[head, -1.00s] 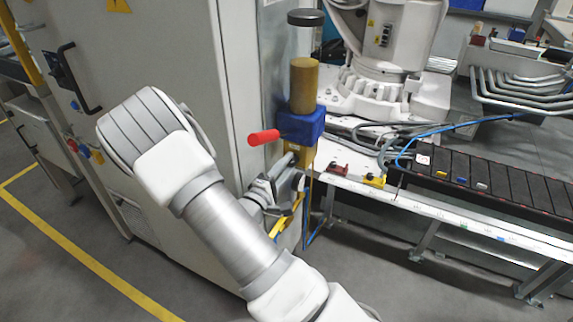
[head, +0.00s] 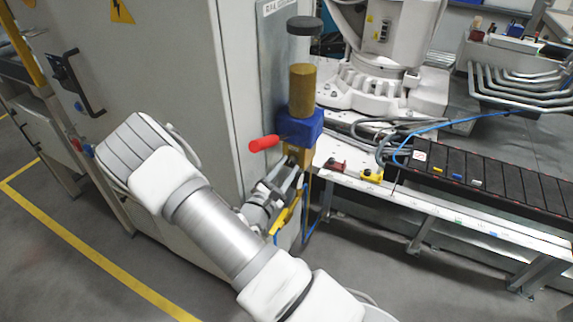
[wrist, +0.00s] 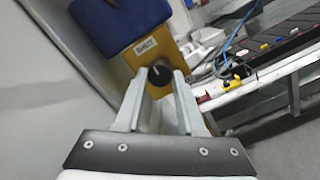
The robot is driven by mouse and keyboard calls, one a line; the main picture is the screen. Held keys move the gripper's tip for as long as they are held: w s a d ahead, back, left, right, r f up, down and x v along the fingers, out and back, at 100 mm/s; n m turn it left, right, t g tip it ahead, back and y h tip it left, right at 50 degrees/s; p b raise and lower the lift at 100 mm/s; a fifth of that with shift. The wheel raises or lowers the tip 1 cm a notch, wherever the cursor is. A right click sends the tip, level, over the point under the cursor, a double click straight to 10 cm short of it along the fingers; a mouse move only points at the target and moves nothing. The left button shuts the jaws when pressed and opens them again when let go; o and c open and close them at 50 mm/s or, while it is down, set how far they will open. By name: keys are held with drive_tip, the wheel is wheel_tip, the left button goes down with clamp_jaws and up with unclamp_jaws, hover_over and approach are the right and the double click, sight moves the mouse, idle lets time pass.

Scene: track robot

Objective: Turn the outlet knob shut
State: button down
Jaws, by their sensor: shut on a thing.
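A yellow valve block (head: 299,158) sits below a blue body with a tan cylinder, on the cabinet's right edge. The block also shows in the wrist view (wrist: 150,47), with a small label whose text is too blurred to read surely. A dark round knob (wrist: 160,74) is on the block's face below the label. My gripper (wrist: 163,76) has its two pale fingers closed on the knob's sides, with the fingertips at the block's face. In the head view my gripper (head: 291,165) reaches the block from below left, and the knob is largely hidden.
A red handle (head: 264,143) sticks out left from the blue body (head: 298,126), just above my gripper. The grey cabinet (head: 170,80) stands close on the left. A white bench (head: 400,190) with a black conveyor (head: 490,178) runs to the right. Open floor lies in front.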

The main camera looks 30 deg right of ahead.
drive_tip(key=shift+n, duration=0.4)
drive_tip(key=c, duration=0.5)
unclamp_jaws()
drive_tip(key=shift+a, duration=0.1)
drive_tip(key=p+v, duration=0.1)
drive_tip(key=v, duration=1.6)
drive_tip(key=shift+s+a, duration=0.1)
drive_tip(key=shift+s, duration=0.05)
